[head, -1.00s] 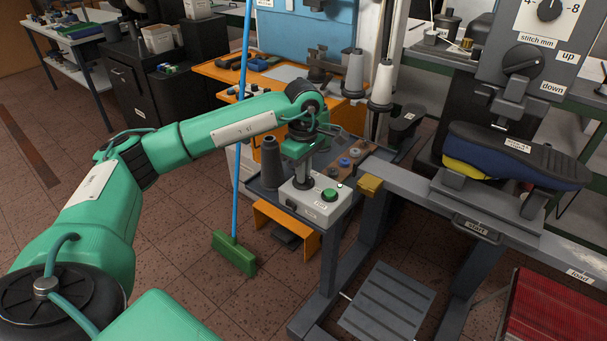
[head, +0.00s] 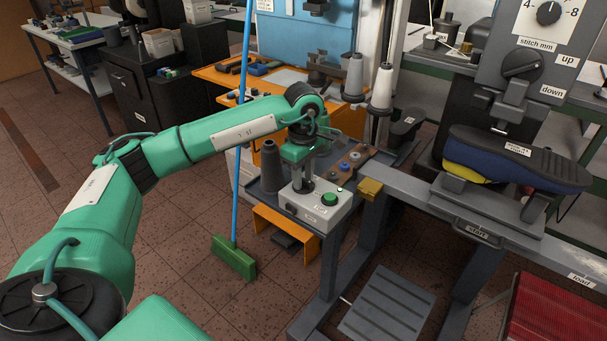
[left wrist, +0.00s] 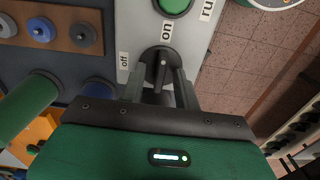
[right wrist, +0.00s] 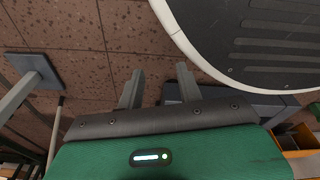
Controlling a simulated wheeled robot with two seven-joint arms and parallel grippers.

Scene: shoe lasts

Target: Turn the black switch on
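The black switch (left wrist: 163,62) is a round knob with a raised bar, on a grey control box (head: 338,208). In the left wrist view the bar points up the picture, towards the "on" label (left wrist: 167,30); the "off" label (left wrist: 125,62) is to the left. My left gripper (left wrist: 159,78) is open, its fingers on either side of the knob with gaps beside the bar. In the head view my left gripper (head: 303,184) is over the box and hides the switch. My right gripper (right wrist: 159,80) is open and empty above the floor.
A green button (head: 329,198) sits beside the switch. A dark thread cone (head: 268,167) stands left of the box, and a board (head: 350,160) with several round pieces lies behind it. A grey machine beam (head: 440,205) runs to the right.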

